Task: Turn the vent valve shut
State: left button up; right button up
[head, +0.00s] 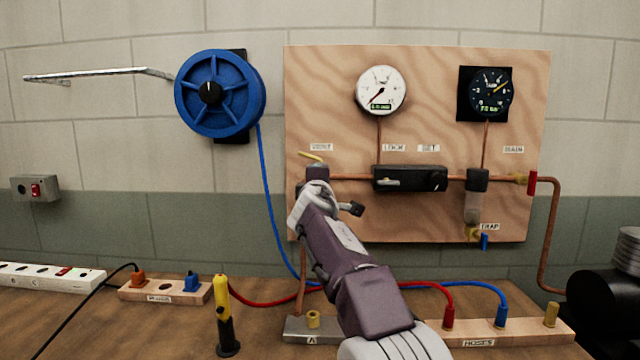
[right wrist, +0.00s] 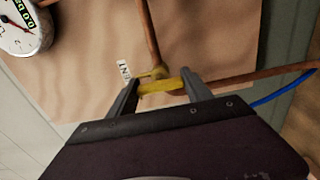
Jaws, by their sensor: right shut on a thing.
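The vent valve has a yellow handle (head: 311,157) at the left of the plywood board (head: 420,70), just under the VENT label (head: 320,147). My right gripper (head: 317,172) reaches up to it from below and hides the valve body in the head view. In the right wrist view my right gripper (right wrist: 162,80) is shut on the yellow handle (right wrist: 158,87), with one finger at each end. The handle lies roughly across the picture there, next to the copper pipe (right wrist: 150,35). My left gripper is not in view.
A white gauge (head: 381,91), a dark gauge (head: 490,91) and a black lock-set unit (head: 410,179) are on the board. A blue hose reel (head: 220,93) hangs at left. Below, a yellow-black tool (head: 224,315) stands on the bench near red and blue hoses (head: 430,284).

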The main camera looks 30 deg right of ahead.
jog(key=o, duration=1.4)
jog(key=shift+c, duration=0.2)
jog(key=shift+s, duration=0.1)
jog(key=b+v, duration=0.2)
jog(key=v, duration=0.7)
jog(key=shift+b, duration=0.35)
